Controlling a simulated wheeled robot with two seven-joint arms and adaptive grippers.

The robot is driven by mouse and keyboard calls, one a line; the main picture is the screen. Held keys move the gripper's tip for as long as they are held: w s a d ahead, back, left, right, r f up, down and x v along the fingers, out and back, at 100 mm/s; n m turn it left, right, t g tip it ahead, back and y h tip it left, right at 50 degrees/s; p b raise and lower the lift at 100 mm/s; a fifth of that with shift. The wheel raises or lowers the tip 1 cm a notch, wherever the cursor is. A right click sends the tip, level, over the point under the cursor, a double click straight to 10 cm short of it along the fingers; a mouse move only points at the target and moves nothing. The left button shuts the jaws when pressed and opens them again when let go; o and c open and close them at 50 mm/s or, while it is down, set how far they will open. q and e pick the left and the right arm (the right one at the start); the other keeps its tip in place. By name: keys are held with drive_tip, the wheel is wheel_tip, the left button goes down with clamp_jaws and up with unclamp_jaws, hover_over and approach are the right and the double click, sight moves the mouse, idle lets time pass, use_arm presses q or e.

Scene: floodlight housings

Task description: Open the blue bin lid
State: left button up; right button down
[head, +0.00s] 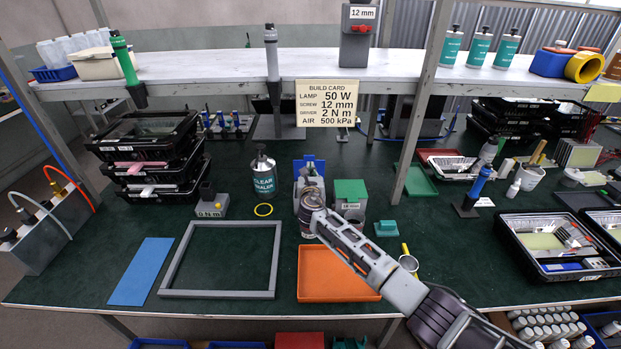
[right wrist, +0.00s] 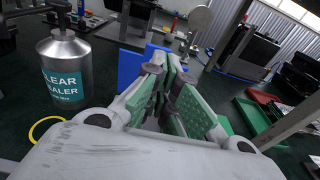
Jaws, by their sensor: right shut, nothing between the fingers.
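The blue lid (head: 311,163) stands upright, tilted up at the back of its small grey bin in the middle of the table. My right gripper (head: 309,186) is over the front of that bin and hides most of its body and opening. In the right wrist view the blue lid (right wrist: 130,68) shows behind and left of the fingers. The fingers (right wrist: 173,68) are together, with green pads and nothing between them. I cannot tell whether a finger touches the lid. My left gripper is in neither view.
A bin with a green lid (head: 350,190) stands close on the right, lid down. A sealer bottle (head: 263,174) and a yellow ring (head: 263,210) are on the left. A grey frame (head: 220,294) and an orange tray (head: 335,275) lie in front. A shelf (head: 200,66) runs above.

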drive_tip(key=shift+s+r, duration=0.2)
drive_tip(key=shift+s, duration=1.9)
